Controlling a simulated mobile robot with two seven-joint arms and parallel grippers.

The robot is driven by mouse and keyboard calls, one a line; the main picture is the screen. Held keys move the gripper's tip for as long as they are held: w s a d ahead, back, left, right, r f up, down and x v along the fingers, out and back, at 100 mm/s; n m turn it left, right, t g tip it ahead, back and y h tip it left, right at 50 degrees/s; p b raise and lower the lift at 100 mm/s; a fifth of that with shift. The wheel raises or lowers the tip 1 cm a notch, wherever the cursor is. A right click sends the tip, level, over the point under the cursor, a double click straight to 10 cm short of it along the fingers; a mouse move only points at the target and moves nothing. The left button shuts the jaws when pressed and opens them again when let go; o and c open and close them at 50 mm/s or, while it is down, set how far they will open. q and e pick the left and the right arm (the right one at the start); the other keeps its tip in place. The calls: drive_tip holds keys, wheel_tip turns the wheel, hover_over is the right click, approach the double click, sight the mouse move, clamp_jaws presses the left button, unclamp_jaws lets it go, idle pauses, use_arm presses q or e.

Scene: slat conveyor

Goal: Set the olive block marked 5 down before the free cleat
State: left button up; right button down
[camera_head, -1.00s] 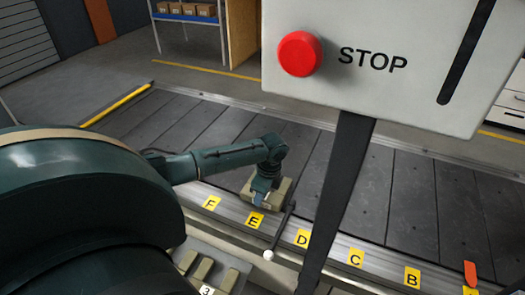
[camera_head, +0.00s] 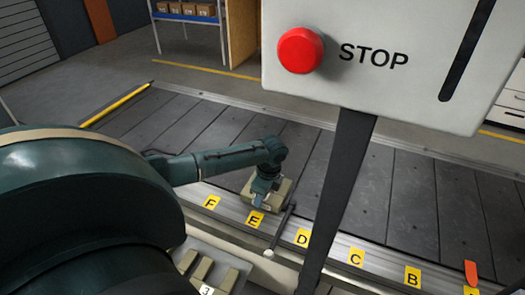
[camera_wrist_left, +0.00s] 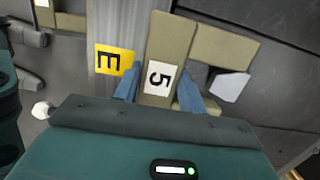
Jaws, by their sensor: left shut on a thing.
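My left gripper (camera_head: 265,197) is at the near edge of the slat conveyor, just behind the yellow E label. Its blue fingers (camera_wrist_left: 160,92) are shut on the olive block marked 5 (camera_wrist_left: 158,75), one finger on each side of the white number plate. In the head view the olive block (camera_head: 285,188) shows partly behind the gripper, low over or on the dark slats; I cannot tell whether it touches them. An olive piece (camera_wrist_left: 222,48) and a pale piece (camera_wrist_left: 229,86) lie to its right in the wrist view. I cannot make out the free cleat for certain. My right gripper is not in view.
A dark lever with a white knob (camera_head: 268,253) stands between labels E (camera_head: 255,220) and D (camera_head: 302,237), close to the gripper. Olive blocks (camera_head: 202,268) lie in a near rack. A STOP box (camera_head: 390,60) on a dark post blocks some view. An orange flag (camera_head: 471,272) is at right.

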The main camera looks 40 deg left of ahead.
use_arm(q)
drive_tip(key=o, duration=1.4)
drive_tip(key=shift+f, duration=0.1)
drive_tip(key=r+p, duration=0.1)
drive_tip(key=r, duration=0.3)
drive_tip(key=d+r+p, duration=0.1)
drive_tip(key=r+p, duration=0.1)
drive_tip(key=r, duration=0.2)
drive_tip(key=d+r+p, duration=0.1)
drive_tip(key=r+p, duration=0.1)
drive_tip(key=r, duration=0.3)
drive_tip(key=shift+w+r, duration=0.1)
drive_tip(key=shift+w, duration=0.2)
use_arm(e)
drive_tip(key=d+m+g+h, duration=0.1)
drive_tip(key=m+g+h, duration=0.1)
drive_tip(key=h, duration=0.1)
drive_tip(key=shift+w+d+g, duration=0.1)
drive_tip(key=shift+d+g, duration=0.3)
